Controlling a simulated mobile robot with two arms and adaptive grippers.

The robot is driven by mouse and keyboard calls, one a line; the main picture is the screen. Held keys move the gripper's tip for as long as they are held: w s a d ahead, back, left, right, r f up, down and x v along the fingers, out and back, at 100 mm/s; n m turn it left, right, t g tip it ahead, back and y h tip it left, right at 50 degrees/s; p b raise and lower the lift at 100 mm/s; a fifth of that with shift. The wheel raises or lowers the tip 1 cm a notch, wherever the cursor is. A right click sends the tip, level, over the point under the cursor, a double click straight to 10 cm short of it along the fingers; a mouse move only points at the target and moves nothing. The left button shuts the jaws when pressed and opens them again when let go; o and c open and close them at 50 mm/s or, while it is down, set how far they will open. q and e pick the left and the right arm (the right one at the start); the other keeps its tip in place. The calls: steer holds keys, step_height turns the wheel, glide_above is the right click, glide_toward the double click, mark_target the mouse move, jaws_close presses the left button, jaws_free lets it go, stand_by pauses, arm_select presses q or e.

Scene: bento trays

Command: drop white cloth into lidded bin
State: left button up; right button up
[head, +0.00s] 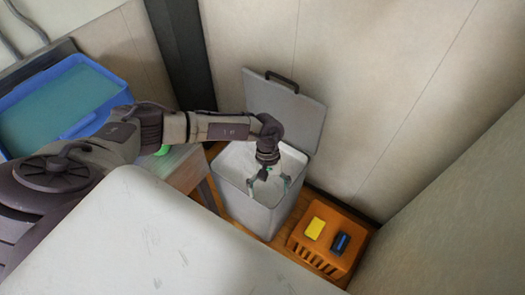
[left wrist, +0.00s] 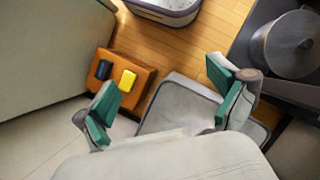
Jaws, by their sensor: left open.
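The lidded bin (head: 243,202) stands on the floor by the wall. Its grey lid (head: 290,108) is raised and leans back toward the wall. My left gripper (head: 268,186) points down over the bin's open mouth, its fingers apart. In the left wrist view the green-padded fingers (left wrist: 165,95) are spread wide, with no object between the pads. I cannot make out the white cloth as a separate thing; the bin's inside looks pale and is partly hidden by my gripper. My right gripper is not in view.
An orange crate (head: 312,262) with a yellow and a dark blue block on top stands right of the bin. A blue tray (head: 112,94) is at the left. A pale scuffed surface (head: 180,245) fills the foreground. A grey pot (left wrist: 290,45) shows in the left wrist view.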

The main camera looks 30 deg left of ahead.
arm_select(q)
steer(key=shift+s+d+r+m+y+b, duration=0.25)
steer(key=shift+s+d+r+m+b, duration=0.05)
steer(key=shift+s+r+m, duration=0.4)
steer(key=shift+s+d+r+m+y+b, duration=0.25)
steer(key=shift+s+r+m, duration=0.3)
steer(key=shift+r+m, duration=0.1)
